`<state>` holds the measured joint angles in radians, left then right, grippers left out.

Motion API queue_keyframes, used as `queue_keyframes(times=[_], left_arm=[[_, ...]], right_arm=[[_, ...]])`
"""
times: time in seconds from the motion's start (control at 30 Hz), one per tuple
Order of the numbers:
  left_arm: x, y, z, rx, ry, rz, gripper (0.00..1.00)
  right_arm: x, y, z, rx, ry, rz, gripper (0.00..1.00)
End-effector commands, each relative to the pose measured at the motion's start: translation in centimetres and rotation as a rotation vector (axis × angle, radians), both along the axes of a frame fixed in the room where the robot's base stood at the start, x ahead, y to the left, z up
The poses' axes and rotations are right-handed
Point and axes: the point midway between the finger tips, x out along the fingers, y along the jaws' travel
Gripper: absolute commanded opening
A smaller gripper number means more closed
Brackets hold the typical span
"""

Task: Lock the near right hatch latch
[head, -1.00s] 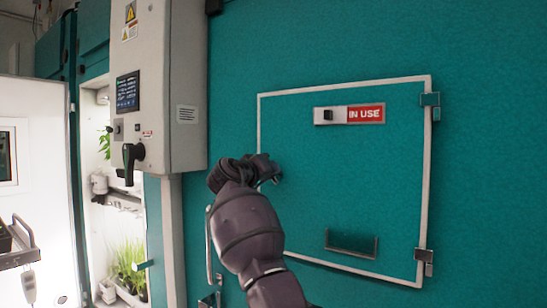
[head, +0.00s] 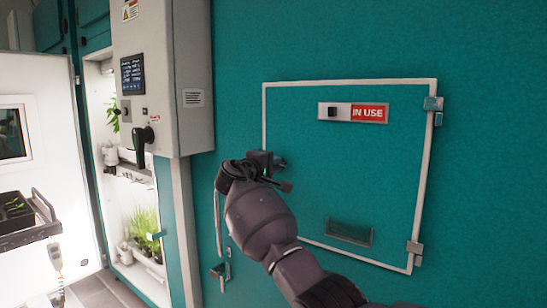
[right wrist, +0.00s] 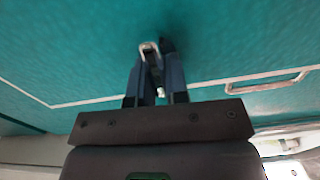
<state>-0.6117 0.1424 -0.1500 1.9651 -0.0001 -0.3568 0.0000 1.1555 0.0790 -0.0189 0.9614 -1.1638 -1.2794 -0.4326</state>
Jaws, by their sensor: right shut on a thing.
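The teal hatch (head: 385,190) has a pale frame and looks closed in the head view. Its near right latch is at the frame's left edge, mostly hidden behind my right gripper (head: 266,163). In the right wrist view the latch (right wrist: 149,47) shows as a small metal loop and lever between the fingers of my right gripper (right wrist: 156,88). The fingers are shut on it. Whether the latch is locked cannot be told. My left gripper is out of view.
An "IN USE" sign (head: 368,113) is on the hatch, with hinges (head: 432,104) on its right edge. A long door handle (head: 218,225) is left of my right arm. A grey control box (head: 170,90) juts out at the left, beside a lit plant chamber (head: 142,215).

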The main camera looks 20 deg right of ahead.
Motion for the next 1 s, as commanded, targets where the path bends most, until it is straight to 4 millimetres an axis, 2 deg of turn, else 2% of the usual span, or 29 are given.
queue_keyframes(times=[0.17,0.73,0.77,0.9,1.0], left_arm=[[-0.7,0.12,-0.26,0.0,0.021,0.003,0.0],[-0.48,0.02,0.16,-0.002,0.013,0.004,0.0],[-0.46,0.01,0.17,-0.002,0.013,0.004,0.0],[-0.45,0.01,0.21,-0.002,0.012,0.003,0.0],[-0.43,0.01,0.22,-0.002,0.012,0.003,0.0]], right_arm=[[0.02,-0.04,-0.05,-0.035,0.045,0.0,0.0],[0.02,-0.01,-0.12,-0.054,0.069,0.001,0.0],[0.02,-0.01,-0.12,-0.054,0.069,0.001,0.18],[0.01,0.0,-0.11,-0.053,0.068,0.001,0.39],[0.0,-0.01,-0.11,-0.052,0.067,0.0,0.4]])
